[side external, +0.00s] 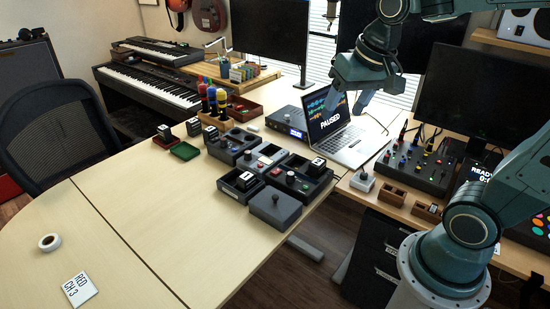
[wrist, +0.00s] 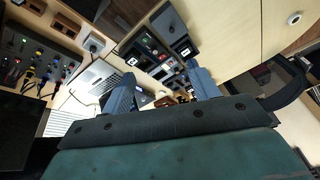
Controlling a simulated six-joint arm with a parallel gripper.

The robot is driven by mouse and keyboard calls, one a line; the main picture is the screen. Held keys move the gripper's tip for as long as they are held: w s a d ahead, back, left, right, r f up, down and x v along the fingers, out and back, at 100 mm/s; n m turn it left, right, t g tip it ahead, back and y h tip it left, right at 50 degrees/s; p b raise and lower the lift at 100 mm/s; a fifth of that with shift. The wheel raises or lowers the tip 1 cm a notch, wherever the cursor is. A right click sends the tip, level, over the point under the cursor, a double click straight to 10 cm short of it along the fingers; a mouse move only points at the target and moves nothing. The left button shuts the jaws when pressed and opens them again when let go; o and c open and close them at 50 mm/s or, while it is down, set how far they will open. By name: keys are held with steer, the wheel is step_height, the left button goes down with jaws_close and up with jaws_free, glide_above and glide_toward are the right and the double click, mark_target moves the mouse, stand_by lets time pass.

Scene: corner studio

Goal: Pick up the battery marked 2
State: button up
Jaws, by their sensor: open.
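Several black blocks with white marked tops, which look like batteries, stand among the dark trays in the side external view. One is at the front left tray (side external: 245,180), one at the right tray (side external: 317,166), one by the back tray (side external: 211,133), and two farther left, (side external: 193,126) and (side external: 164,132). Their marks are too small to read, so I cannot tell which is marked 2. My gripper (side external: 348,100) is open and empty, high above the laptop, apart from every block. In the wrist view its fingers (wrist: 160,78) are spread.
An open laptop (side external: 341,146) stands right of the trays. A lidded grey box (side external: 274,208) sits in front, and a small green tray (side external: 184,151) at the left. A mixer (side external: 421,162) is on the right-hand desk. The front table is mostly clear, with a tape roll (side external: 49,242) and a card.

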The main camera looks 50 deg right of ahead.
steer(key=w+d+f+m+g, duration=0.1)
steer(key=w+d+f+m, duration=0.2)
steer(key=w+d, duration=0.25)
steer(key=m+g, duration=0.3)
steer(key=m, duration=0.7)
glide_above(318, 162)
step_height(318, 162, down, 16)
steer(key=shift+y, duration=0.3)
steer(key=shift+w+d+f, duration=0.1)
steer(key=shift+w+f, duration=0.05)
steer(key=shift+f, duration=4.3)
steer(key=shift+f, duration=0.1)
steer(key=shift+f, duration=2.5)
steer(key=shift+c, duration=0.2)
